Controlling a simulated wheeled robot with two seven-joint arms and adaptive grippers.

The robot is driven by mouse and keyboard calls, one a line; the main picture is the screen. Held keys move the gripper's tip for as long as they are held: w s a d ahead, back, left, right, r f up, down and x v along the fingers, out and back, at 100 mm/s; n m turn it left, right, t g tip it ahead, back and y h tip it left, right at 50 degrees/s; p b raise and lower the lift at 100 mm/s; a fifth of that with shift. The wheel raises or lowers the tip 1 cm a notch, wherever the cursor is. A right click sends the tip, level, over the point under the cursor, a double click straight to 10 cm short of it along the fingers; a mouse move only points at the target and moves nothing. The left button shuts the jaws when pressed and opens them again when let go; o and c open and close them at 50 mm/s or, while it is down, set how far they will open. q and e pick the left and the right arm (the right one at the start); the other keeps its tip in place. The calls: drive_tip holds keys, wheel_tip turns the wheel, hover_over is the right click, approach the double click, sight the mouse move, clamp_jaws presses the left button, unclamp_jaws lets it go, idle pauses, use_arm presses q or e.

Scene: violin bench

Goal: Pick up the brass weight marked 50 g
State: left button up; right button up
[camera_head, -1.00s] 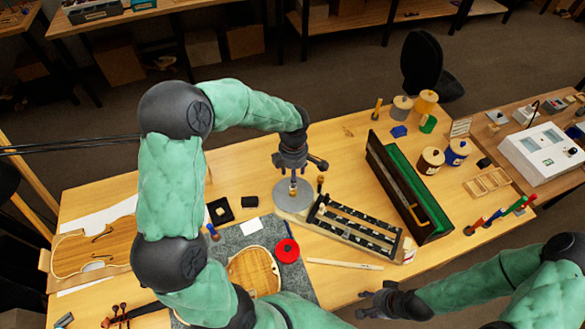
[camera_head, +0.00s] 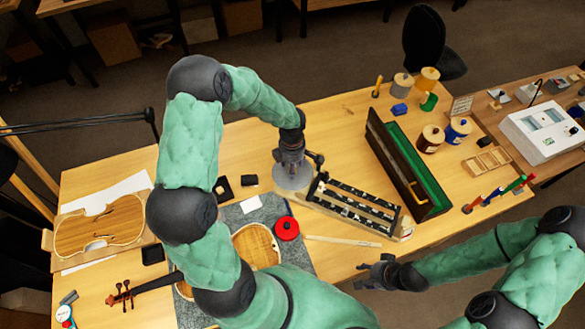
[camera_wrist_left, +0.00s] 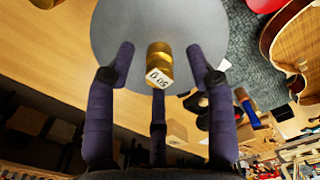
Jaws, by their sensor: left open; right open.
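In the left wrist view the brass weight (camera_wrist_left: 158,58) stands on a round grey disc (camera_wrist_left: 115,20). A white label on it reads 50 g, upside down in this view. My left gripper (camera_wrist_left: 160,75) is open, its dark purple fingers spread around the weight with gaps on both sides. In the head view my left gripper (camera_head: 290,163) is low over the grey disc (camera_head: 291,182), and the weight is hidden there. My right gripper (camera_head: 372,272) is open and empty near the front edge of the bench.
A black slotted rack (camera_head: 352,208) stands right of the disc, with a long green-lined case (camera_head: 432,185) beyond it. A red round tin (camera_head: 286,228) and a violin body (camera_head: 257,243) lie in front. Small black boxes (camera_head: 250,180) sit to the left.

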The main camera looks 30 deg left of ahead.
use_arm(q)
drive_tip(key=shift+f, duration=0.6)
clamp_jaws()
